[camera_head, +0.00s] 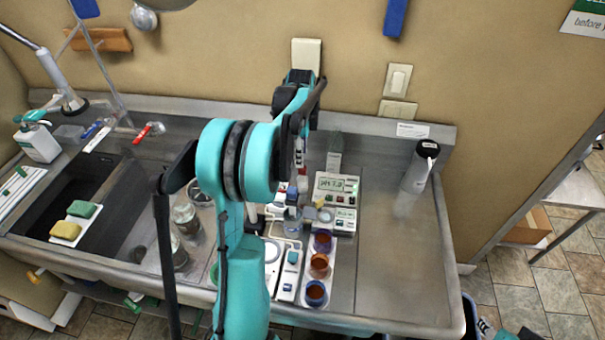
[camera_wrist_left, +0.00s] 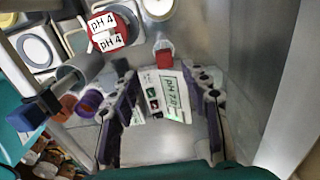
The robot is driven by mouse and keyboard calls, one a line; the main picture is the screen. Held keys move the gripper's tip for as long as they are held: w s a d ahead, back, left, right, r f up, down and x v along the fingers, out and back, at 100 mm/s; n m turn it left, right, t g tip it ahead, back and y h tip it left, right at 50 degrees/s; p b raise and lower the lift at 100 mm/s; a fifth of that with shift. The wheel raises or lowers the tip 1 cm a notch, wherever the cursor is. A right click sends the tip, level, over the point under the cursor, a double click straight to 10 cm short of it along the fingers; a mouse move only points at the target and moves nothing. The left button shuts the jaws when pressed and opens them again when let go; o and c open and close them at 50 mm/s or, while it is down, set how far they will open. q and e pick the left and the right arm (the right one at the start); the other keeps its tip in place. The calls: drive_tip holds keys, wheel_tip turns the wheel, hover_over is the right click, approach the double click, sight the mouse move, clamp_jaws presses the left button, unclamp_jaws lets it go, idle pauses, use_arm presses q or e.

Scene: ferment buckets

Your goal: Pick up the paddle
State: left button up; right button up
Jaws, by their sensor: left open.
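I cannot make out for certain which thing is the paddle. A blue handle-like piece (camera_head: 395,18) hangs on the wall at the top of the head view. My left gripper (camera_head: 299,155) hangs over the counter, partly hidden by its own arm. In the left wrist view its two fingers (camera_wrist_left: 160,90) are open and spread apart. The white pH meter (camera_wrist_left: 166,95) shows between and beyond them; I see nothing held. The meter also shows in the head view (camera_head: 337,188). My right gripper is not in view.
A white tray holds several reddish cups (camera_head: 319,265). A red cap labelled pH 4 (camera_wrist_left: 108,30) lies near the gripper. The counter's right part (camera_head: 400,260) is clear.

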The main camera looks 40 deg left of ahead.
sight(303, 169)
use_arm(q)
wheel_tip(303, 169, down, 3)
drive_tip(key=shift+r+b, duration=0.1)
drive_tip(key=shift+b, duration=0.25)
drive_tip(key=f, duration=0.1)
drive_tip(key=f+b, duration=0.1)
drive_tip(key=f, duration=0.3)
drive_tip(key=shift+w, duration=0.4)
clamp_jaws()
